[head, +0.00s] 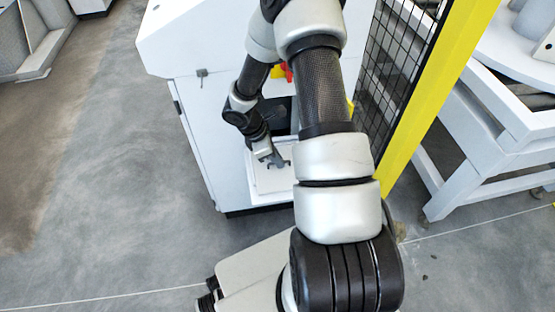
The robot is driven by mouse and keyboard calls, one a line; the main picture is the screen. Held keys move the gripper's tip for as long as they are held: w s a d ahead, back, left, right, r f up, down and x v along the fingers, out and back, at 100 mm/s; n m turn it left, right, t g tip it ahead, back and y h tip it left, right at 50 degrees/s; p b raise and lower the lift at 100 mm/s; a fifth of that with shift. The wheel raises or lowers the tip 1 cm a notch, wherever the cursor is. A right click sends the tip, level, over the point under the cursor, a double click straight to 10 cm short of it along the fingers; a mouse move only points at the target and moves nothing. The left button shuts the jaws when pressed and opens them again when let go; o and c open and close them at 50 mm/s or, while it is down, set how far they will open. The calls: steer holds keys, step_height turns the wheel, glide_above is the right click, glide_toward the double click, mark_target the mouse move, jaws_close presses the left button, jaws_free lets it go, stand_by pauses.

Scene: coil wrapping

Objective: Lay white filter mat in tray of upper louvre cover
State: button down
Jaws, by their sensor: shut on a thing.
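My gripper (275,163) is small in the head view, low at the front of a white cabinet and pointing down. It is shut on what appears to be the white filter mat (271,181), a pale flat panel just below the fingers. The mat lies over or in the louvre cover's tray (272,198), a white shape on the cabinet front. White on white, I cannot tell whether the mat touches the tray floor. My forearm hides the right side of the cover.
The white cabinet (190,45) has a dark opening above the cover, with a red and yellow part (285,72) higher up. A yellow post (440,90) and black mesh fence (398,45) stand close on the right. Grey floor (110,190) is clear on the left.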

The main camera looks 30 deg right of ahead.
steer(key=shift+f, duration=0.1)
steer(key=c, duration=1.9)
jaws_free()
steer(key=p+v, duration=0.3)
steer(key=v, duration=0.9)
steer(key=shift+a, duration=0.1)
